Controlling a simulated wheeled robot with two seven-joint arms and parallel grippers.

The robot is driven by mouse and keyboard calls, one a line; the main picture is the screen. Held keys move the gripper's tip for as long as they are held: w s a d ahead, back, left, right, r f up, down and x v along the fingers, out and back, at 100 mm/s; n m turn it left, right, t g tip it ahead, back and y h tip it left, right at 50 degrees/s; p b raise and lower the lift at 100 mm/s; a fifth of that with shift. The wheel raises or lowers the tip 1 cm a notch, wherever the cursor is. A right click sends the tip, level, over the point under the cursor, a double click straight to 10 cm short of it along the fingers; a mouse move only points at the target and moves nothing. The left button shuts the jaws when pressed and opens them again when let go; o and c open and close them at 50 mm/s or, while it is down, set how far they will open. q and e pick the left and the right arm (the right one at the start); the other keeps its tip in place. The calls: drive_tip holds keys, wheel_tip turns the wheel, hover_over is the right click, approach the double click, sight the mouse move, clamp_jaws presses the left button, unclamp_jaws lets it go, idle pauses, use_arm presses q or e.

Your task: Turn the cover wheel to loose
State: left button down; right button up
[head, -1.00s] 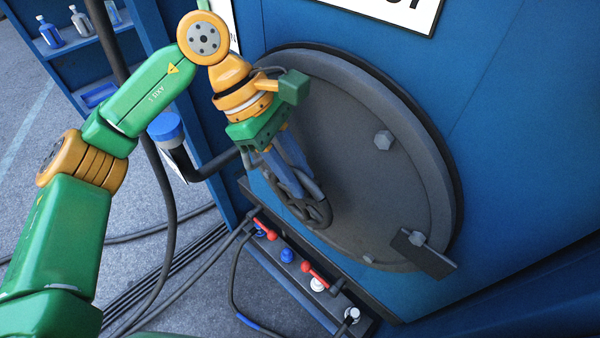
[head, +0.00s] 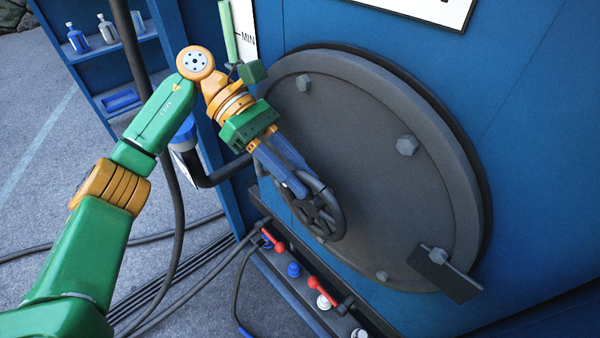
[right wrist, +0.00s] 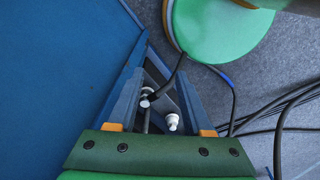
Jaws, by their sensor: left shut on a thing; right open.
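The cover wheel (head: 328,222) is a dark spoked handwheel on the lower left of the big round grey cover (head: 365,150) in the head view. My left gripper (head: 302,188) is shut on the wheel's upper left rim, and its blue fingers hide part of that rim. My right gripper is not in the head view. In the right wrist view my right gripper (right wrist: 160,95) is open, with its blue fingers apart. A white knob and a metal fitting show between or beyond those fingers, apparently with nothing held.
Below the cover runs a ledge with red levers (head: 272,240), a blue knob (head: 293,269) and white knobs (head: 324,302). A grey latch plate (head: 445,273) sits at the cover's lower right. Black hoses (head: 190,260) lie on the floor. A shelf with bottles (head: 78,40) stands at upper left.

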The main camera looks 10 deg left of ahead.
idle(0.3)
use_arm(q)
drive_tip(key=c, duration=0.9)
unclamp_jaws()
drive_tip(key=shift+s+a, duration=0.1)
drive_tip(key=shift+s, duration=0.05)
drive_tip(key=shift+w+a+r, duration=0.2)
drive_tip(key=shift+a, duration=0.1)
drive_tip(key=v, duration=0.4)
drive_tip(key=shift+s+d, duration=0.1)
drive_tip(key=p+v, duration=0.2)
drive_tip(key=p, duration=0.1)
drive_tip(key=shift+a+r, duration=0.15)
drive_tip(key=shift+a, duration=0.1)
